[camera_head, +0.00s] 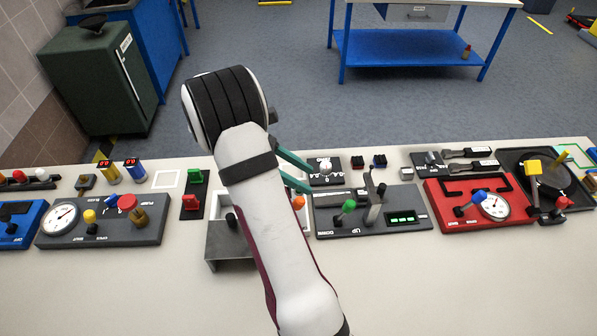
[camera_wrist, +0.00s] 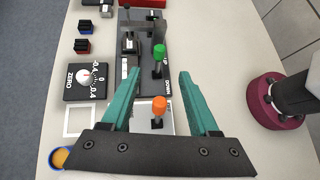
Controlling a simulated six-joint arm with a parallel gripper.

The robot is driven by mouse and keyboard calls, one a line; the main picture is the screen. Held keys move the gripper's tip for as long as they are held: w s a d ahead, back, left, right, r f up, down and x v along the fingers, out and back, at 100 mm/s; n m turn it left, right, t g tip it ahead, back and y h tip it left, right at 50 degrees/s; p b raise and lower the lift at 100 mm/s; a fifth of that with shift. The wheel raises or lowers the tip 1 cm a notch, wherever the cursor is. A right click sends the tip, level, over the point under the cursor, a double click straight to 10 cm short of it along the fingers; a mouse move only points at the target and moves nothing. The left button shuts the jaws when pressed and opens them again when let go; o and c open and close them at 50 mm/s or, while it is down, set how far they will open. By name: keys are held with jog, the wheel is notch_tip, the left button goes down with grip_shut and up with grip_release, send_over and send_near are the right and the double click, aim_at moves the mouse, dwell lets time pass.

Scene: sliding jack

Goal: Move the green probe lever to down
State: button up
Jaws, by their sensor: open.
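The green probe lever (camera_head: 348,206) stands on a dark grey panel (camera_head: 400,225) with UP and DOWN printed on its front edge. Its green knob leans right, toward the UP side. In the wrist view the green knob (camera_wrist: 159,51) is beyond my fingertips, near the middle, with DOWN printed on the nearer side. My gripper (camera_head: 311,180) is open, its teal fingers above and behind the panel's left end. In the wrist view my gripper (camera_wrist: 158,75) has nothing held; an orange knob (camera_wrist: 159,103) shows below, between the fingers.
A grey metal lever post (camera_head: 375,204) stands right beside the green lever, near a green display (camera_head: 403,217). A red gauge panel (camera_head: 470,208) is to the right. A ZERO dial box (camera_head: 326,172) is behind. The table front is clear.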

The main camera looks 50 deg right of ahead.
jog(key=shift+w+a+r, duration=0.25)
jog(key=shift+w+r, duration=0.05)
